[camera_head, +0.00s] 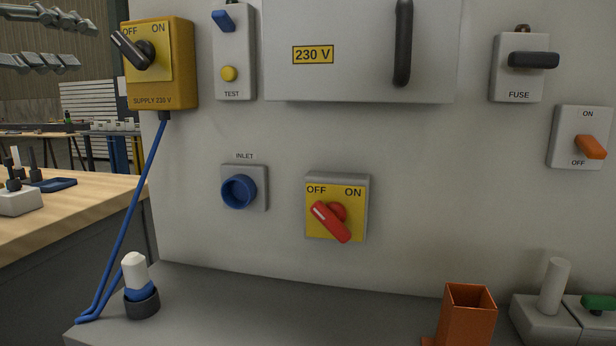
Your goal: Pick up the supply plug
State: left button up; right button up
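The supply plug (134,272) has a white body and a blue collar. It stands upright, tilted slightly, in a dark round holder (143,304) at the left of the grey ledge. Its lower end is hidden in the holder. A blue cable (130,212) hangs from the yellow supply box (174,62) down to the ledge beside the plug. My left gripper (84,45) is at the upper left edge, its two grey fingers apart with nothing between them. It is well above and left of the plug. My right gripper is not in view.
The blue inlet socket (239,191) and a red-handled switch (331,220) are on the upright panel. An orange open box (467,315) and grey blocks stand at the ledge's right. A wooden table (75,208) is at left. The middle of the ledge (300,310) is clear.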

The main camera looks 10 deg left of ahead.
aim_at(140, 287)
jog(key=k+j, duration=0.1)
jog(key=k, duration=0.9)
